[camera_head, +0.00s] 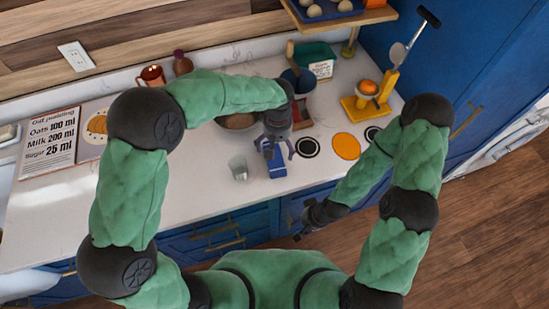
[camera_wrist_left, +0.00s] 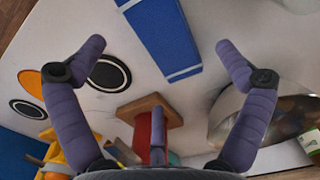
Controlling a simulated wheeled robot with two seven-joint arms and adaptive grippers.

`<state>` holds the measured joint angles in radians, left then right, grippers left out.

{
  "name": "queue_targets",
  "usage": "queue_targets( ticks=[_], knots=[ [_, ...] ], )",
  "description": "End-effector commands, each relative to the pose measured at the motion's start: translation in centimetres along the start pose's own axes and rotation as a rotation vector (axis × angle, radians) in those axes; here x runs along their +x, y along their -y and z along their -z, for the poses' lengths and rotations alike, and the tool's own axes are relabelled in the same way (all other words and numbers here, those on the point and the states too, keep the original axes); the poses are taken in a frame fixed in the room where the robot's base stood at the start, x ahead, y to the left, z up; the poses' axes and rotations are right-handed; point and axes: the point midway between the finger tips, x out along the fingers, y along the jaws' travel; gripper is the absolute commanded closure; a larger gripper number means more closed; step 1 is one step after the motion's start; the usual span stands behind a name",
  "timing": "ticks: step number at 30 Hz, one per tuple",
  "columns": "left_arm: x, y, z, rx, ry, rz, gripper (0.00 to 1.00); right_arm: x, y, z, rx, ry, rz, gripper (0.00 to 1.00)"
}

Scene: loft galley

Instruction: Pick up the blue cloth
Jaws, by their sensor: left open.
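The blue cloth (camera_head: 278,166) lies flat on the white counter near its front edge. In the left wrist view the cloth (camera_wrist_left: 163,38) is blue with thin white stripes, and its far end runs out of the frame. My left gripper (camera_head: 275,150) is above the cloth, pointing down, and hides part of it in the head view. In the left wrist view my left gripper (camera_wrist_left: 158,48) has its fingers wide apart, with the cloth between and beyond them and nothing held. My right gripper (camera_head: 303,228) hangs low in front of the counter, away from the cloth; its jaws are unclear.
A clear glass (camera_head: 238,169) stands left of the cloth. A bowl (camera_head: 238,122) is behind it, partly hidden by my left arm. Black-ringed discs (camera_head: 308,147) and an orange disc (camera_head: 346,146) lie to the right. A yellow stand (camera_head: 368,102) is farther right.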

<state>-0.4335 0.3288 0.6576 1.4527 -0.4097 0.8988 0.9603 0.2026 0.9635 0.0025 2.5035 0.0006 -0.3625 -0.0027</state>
Motion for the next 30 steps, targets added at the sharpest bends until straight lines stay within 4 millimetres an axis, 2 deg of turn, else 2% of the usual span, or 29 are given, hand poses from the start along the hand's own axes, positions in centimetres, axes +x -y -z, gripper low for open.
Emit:
queue_targets(
  ticks=[8,15,23,24,29,30],
  knots=[
    [2.1,-0.1,0.2,0.000,0.001,0.000,0.00,0.3,-0.1,0.0,0.000,0.000,0.000,0.60],
    [5.3,-0.2,0.6,-0.001,0.001,0.000,0.00,0.8,-0.3,0.0,0.000,0.000,0.000,0.60],
    [5.9,-0.2,0.6,-0.001,-0.001,-0.002,0.00,0.8,-0.3,0.0,0.000,0.000,0.000,0.60],
    [5.9,-0.2,0.6,-0.001,-0.001,-0.002,0.03,0.8,-0.3,0.0,0.000,0.000,0.000,0.60],
    [5.8,-0.2,0.6,-0.001,-0.001,-0.002,0.48,0.8,-0.3,0.0,0.000,0.000,0.000,0.60],
    [5.9,-0.2,0.6,0.000,-0.001,-0.002,0.53,0.8,-0.3,0.0,0.000,0.000,0.000,0.60]
  ],
)
